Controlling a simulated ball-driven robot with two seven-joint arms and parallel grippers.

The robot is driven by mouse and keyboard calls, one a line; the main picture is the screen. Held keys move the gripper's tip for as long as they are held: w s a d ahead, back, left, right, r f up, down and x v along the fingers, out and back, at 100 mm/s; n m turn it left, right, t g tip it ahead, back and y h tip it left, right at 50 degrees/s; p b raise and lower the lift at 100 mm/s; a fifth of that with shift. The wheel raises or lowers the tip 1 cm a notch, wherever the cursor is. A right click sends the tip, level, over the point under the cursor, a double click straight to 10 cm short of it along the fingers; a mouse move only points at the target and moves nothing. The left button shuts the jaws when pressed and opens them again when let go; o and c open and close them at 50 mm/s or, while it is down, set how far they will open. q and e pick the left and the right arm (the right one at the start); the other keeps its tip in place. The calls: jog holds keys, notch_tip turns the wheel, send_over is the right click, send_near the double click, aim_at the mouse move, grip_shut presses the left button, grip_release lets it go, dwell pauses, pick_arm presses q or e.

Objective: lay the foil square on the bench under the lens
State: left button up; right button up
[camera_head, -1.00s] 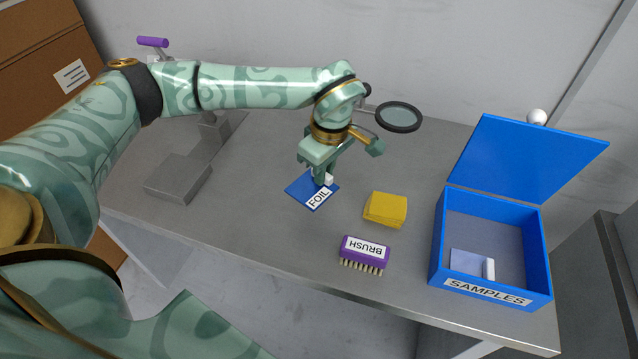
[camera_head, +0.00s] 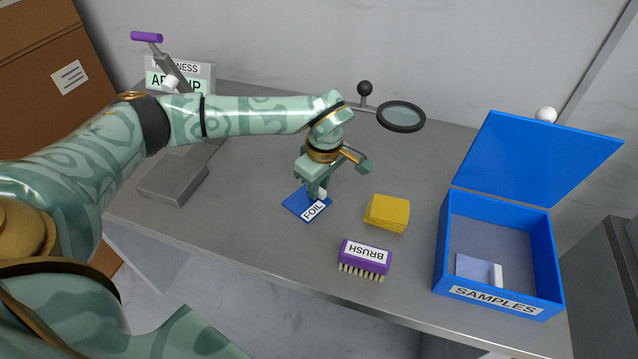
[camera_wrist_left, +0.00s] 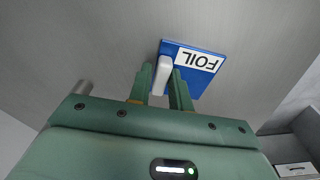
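The foil square (camera_head: 294,203) is a flat blue piece with a white FOIL label and a white upright tab, near the middle of the bench (camera_head: 250,225). My left gripper (camera_head: 318,190) points down over it, its fingers closed on the white tab. In the left wrist view the fingers flank the tab (camera_wrist_left: 161,76), with the blue square (camera_wrist_left: 203,80) beyond. The square is at or just above the bench top; I cannot tell whether it touches. The round lens (camera_head: 401,116) is raised on an arm, behind and right of the gripper. My right gripper is not in view.
A yellow sponge (camera_head: 387,213) and a purple brush (camera_head: 365,256) lie right of the foil. The open blue SAMPLES box (camera_head: 497,301) stands at the right. A grey block (camera_head: 173,180) and a purple-handled lever (camera_head: 146,37) are at the left.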

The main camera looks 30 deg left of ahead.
pick_arm(q)
jog(key=shift+o, duration=0.8)
notch_tip(320, 180, up, 12)
jog(key=d+p, duration=0.1)
jog(key=p, duration=0.2)
jog(key=shift+s+d+r, duration=0.1)
dwell(0.7)
